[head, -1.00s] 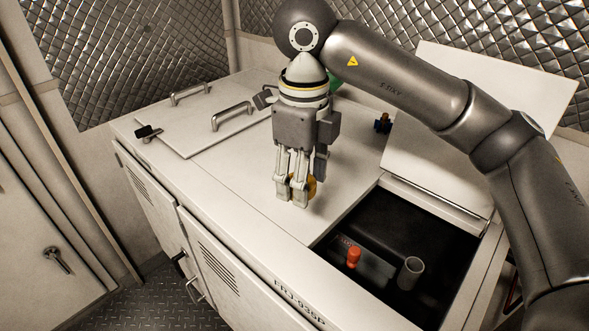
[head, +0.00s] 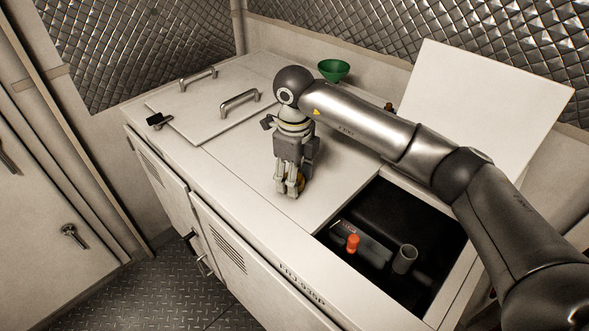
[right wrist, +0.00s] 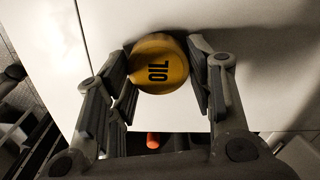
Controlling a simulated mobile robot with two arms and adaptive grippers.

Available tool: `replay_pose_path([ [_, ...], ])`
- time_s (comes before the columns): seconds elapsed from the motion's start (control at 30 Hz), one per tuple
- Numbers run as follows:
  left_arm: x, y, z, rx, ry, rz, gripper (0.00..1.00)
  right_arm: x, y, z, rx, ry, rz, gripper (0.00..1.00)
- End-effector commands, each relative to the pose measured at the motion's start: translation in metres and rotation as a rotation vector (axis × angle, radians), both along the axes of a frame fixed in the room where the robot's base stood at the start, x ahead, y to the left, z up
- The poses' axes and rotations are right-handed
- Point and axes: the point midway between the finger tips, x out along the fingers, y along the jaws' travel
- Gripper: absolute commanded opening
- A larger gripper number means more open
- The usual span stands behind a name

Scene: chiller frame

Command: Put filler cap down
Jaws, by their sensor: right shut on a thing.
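The yellow filler cap (right wrist: 160,64), marked "OIL", sits between the fingers of my right gripper (right wrist: 166,80) in the right wrist view. In the head view my right gripper (head: 289,190) points down at the white cabinet top (head: 335,172), left of the open compartment. It is shut on the cap, and only a bit of the cap's yellow edge (head: 301,184) shows behind the fingers. I cannot tell whether the cap touches the top. My left gripper is not in view.
The open compartment (head: 390,205) holds a grey open pipe (head: 404,259) and an orange-red knob (head: 352,243). Its white lid (head: 500,115) stands raised behind. A green funnel (head: 333,70) stands at the back. A panel with handles (head: 240,103) lies left. The top around my gripper is clear.

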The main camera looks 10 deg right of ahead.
Motion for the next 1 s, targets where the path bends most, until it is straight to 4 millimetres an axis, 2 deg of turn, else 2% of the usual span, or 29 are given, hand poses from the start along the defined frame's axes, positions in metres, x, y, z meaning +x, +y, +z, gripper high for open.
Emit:
replay_pose_path([
  [0.37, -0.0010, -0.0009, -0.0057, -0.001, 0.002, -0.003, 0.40, 0.0001, -0.0002, -0.0061, -0.001, -0.001, 0.000, 0.30],
  [0.4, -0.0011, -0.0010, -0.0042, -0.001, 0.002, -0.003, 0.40, 0.0000, -0.0002, -0.0044, -0.001, -0.001, 0.000, 0.53],
  [0.53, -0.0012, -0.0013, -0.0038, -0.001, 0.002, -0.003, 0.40, 0.0000, -0.0002, -0.0041, -0.001, -0.001, -0.001, 0.69],
  [0.57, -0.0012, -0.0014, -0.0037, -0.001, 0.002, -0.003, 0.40, 0.0000, -0.0002, -0.0041, -0.001, -0.001, -0.001, 0.71],
  [0.97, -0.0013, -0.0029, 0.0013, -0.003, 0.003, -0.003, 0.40, 0.0000, 0.0000, 0.0012, 0.000, 0.000, 0.000, 0.71],
  [1.0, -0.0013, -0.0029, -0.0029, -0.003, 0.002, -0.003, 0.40, 0.0006, 0.0001, 0.0026, 0.000, -0.003, 0.000, 0.71],
])
